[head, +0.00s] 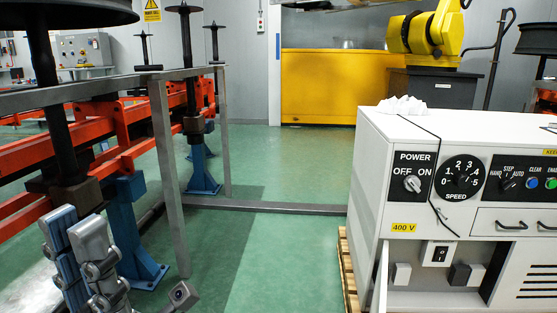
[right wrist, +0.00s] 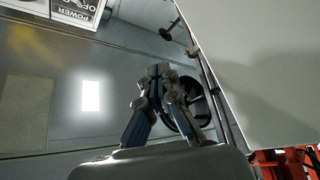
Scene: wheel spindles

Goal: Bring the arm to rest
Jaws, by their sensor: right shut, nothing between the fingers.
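I see no object held there. My right gripper (right wrist: 160,70) shows in the right wrist view, with its fingertips together and nothing between them.
A grey metal frame (head: 163,150) and orange rails (head: 120,160) stand on the left. A white control cabinet (head: 375,160) on a wooden pallet (head: 346,270) stands on the right. A yellow robot arm (head: 425,35) is behind it. Green floor (head: 270,260) between them is clear.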

